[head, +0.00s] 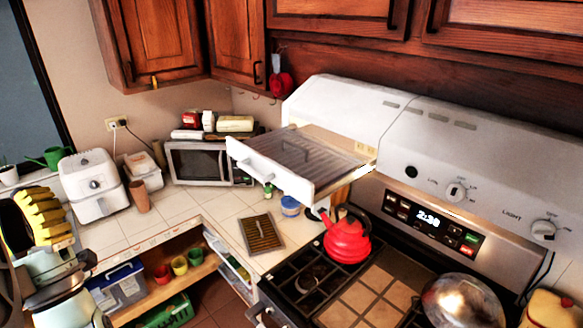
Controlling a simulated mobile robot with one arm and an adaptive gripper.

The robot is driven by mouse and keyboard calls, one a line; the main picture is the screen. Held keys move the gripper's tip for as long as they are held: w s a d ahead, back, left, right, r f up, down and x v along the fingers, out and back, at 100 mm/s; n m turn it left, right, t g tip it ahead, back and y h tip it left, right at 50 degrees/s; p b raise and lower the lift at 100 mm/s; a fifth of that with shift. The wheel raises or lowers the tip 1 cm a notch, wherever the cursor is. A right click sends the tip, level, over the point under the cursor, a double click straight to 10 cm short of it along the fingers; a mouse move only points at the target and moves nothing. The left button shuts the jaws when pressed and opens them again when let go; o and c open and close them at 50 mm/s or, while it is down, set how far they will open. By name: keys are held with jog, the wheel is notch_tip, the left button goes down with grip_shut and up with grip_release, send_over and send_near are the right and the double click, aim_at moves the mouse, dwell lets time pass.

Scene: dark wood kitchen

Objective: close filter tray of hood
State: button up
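The white hood (345,108) spans the wall under the upper cabinets, above the stove. Its filter tray (305,155) is pulled out toward the left front and stands open. The tray has a white front panel (268,170) with a small handle, and a slatted grey filter shows inside. The tray hangs above the red kettle and the counter.
A red kettle (346,238) stands on the stove below the tray, with a shiny metal domed item (464,300) at the front right. Air before the tray looks clear.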

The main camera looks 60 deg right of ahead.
jog(key=d+g+h, duration=0.1)
jog(key=d, duration=0.1)
jog(key=d+f+g+h, duration=0.1)
jog(key=d+g, duration=0.1)
jog(key=w+d+f+g+h, duration=0.1)
jog(key=d, duration=0.1)
jog(key=shift+d+f+n+g+h, duration=0.15)
jog(key=shift+d+n+g+h, duration=0.15)
jog(key=shift+n+h, duration=0.1)
grip_shut()
jog(key=n+g+h+b, duration=0.2)
jog(key=g+h+b, duration=0.35)
jog(key=g, duration=0.85)
send_near(244, 168)
jog(key=w+a+r+y+b, duration=0.1)
jog(key=a+y+b, duration=0.1)
jog(key=w+d+p, duration=0.2)
jog(key=d+p, duration=0.5)
jog(key=p, duration=0.1)
jog(key=shift+d+r+p, duration=0.3)
jog(key=shift+p, duration=0.1)
jog(key=shift+w+d+f+h+b, duration=0.15)
jog(key=shift+h+b, duration=0.1)
jog(key=shift+b, duration=0.25)
